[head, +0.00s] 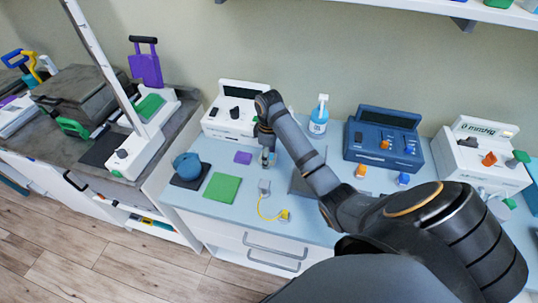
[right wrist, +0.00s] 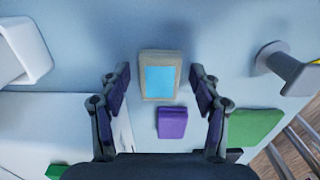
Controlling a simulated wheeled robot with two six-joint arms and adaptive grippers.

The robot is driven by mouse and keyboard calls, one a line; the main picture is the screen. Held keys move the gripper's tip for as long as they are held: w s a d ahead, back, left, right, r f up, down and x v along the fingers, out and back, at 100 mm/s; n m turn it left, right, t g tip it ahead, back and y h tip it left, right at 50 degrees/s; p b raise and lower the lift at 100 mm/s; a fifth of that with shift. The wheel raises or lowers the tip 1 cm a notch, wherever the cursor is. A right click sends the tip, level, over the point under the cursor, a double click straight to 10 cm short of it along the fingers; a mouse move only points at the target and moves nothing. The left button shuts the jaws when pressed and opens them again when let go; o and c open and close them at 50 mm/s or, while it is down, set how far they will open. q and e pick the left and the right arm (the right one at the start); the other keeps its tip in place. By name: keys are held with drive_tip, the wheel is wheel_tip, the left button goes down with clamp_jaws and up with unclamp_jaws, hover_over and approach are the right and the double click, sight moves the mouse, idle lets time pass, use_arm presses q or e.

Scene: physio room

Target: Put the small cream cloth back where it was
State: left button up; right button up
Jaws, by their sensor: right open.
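My right gripper (head: 267,160) reaches down over the blue worktop, between the white console and the yellow cable. In the right wrist view my right gripper (right wrist: 160,84) is open, with its fingers spread apart. Between and beyond the fingertips lies a small cream-grey rectangular piece (right wrist: 145,91) with a light-blue face, apart from both fingers. I cannot tell if it is the small cream cloth; no other cream cloth shows clearly. In the head view the arm mostly hides that spot. My left gripper is not in view.
A small purple pad (head: 243,158) and a green cloth (head: 222,188) lie left of the gripper. A blue round pot (head: 187,165) stands further left. The white console (head: 236,122), spray bottle (head: 319,116) and blue console (head: 383,140) stand behind. A yellow cable (head: 268,215) lies in front.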

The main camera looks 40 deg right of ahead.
wheel_tip(320, 180, up, 3)
drive_tip(key=shift+w+f, duration=0.1)
wheel_tip(320, 180, up, 9)
drive_tip(key=p, duration=0.9)
drive_tip(key=shift+r, duration=0.3)
